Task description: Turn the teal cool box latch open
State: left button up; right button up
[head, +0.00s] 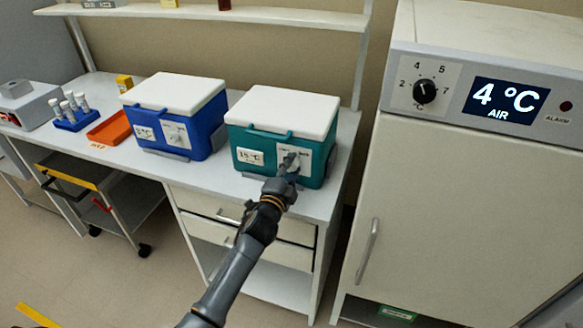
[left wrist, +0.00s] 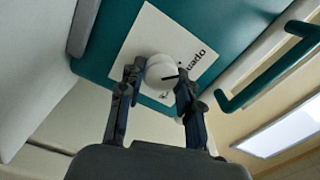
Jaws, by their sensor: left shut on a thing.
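The teal cool box (head: 258,143) with a white lid stands on the bench beside a blue one. Its front has a "15 °C" label and a white latch plate (head: 304,153). My left gripper (head: 289,165) is at this plate, and its arm hides part of the box's lower front. In the left wrist view the gripper (left wrist: 156,85) has its fingers on both sides of the round white latch knob (left wrist: 160,72), shut on it. My right gripper is not in view.
A blue cool box (head: 160,118) stands close to the left. Further left are an orange tray (head: 109,128) and a blue tube rack (head: 74,121). A tall cabinet (head: 455,200) reading 4 °C stands at right. A shelf (head: 220,14) runs above the bench.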

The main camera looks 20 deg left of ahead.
pick_arm(q)
jog(key=o, duration=1.1)
jog(key=shift+o, duration=0.2)
jog(key=s, duration=1.2)
jog(key=shift+a, duration=0.2)
jog(key=s+f+n+g, duration=0.2)
jog(key=s+f+g, duration=0.15)
jog(key=f, duration=0.85)
jog(key=s+f+n+g, duration=0.2)
jog(key=s+f, duration=0.3)
jog(key=f, duration=0.6)
jog(key=s+f+n+g, duration=0.25)
jog(key=s+f, duration=0.25)
jog(key=f, duration=0.7)
jog(key=s+a+f+n+g, duration=0.1)
jog(key=s+f+n+g, duration=0.1)
jog(key=s+f, duration=0.4)
jog(key=s+a+f+n+g, duration=0.1)
jog(key=s+f+g, duration=0.3)
jog(key=s, duration=1.3)
jog(key=s+a+f+n+g, duration=0.1)
jog(key=s+f+n+g, duration=0.2)
jog(key=s+f, duration=0.6)
jog(key=s, duration=0.3)
jog(key=shift+s+a+f+y, duration=0.25)
jog(key=shift+y, duration=0.05)
